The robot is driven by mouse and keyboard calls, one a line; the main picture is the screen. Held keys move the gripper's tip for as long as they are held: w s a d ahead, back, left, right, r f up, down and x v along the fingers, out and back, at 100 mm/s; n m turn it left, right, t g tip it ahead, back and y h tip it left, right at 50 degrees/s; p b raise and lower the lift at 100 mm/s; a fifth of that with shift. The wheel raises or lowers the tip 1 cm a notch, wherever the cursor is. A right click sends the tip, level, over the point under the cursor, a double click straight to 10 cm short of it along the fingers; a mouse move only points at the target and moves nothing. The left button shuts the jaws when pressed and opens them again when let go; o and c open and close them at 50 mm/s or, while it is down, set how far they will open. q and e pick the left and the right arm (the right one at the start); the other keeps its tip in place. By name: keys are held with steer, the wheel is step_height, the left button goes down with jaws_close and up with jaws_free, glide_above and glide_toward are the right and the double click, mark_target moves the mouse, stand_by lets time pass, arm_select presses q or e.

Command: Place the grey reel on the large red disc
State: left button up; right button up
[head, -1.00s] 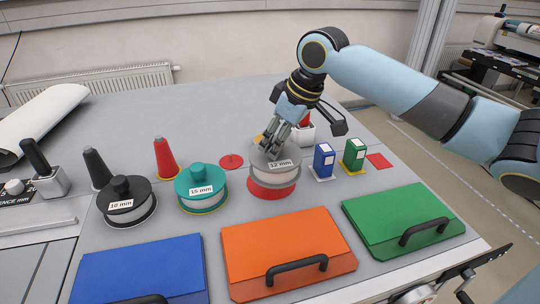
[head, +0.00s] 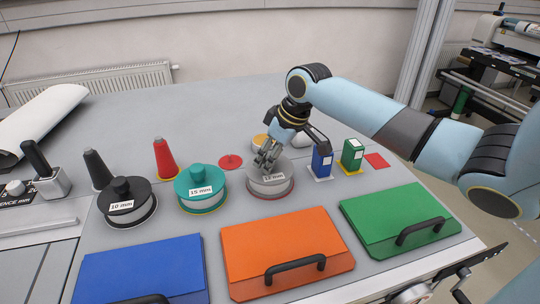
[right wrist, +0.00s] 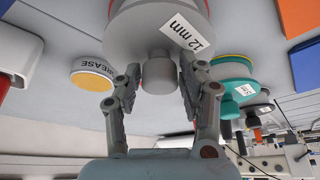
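The grey reel (head: 284,182), labelled 12 mm, sits level over the large red disc (head: 268,198). Only a thin red edge of the disc shows under it, and no gap is visible between them. My right gripper (head: 264,163) is at the reel's top knob. In the right wrist view the reel's knob (right wrist: 162,74) is between the two fingers of the right gripper (right wrist: 161,84), with narrow gaps on both sides, so the gripper looks open around it. My left gripper is not in view.
A teal 15 mm reel (head: 200,190) and a black 10 mm reel (head: 127,207) stand to the left. A small red disc (head: 231,162) lies behind. Blue (head: 322,162) and green (head: 353,155) boxes stand close on the right. Orange (head: 275,245), blue and green cases lie in front.

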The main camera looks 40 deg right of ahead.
steer(key=shift+o, duration=1)
steer(key=v, duration=1.2)
steer(key=shift+b, duration=0.45)
steer(key=shift+r, duration=0.1)
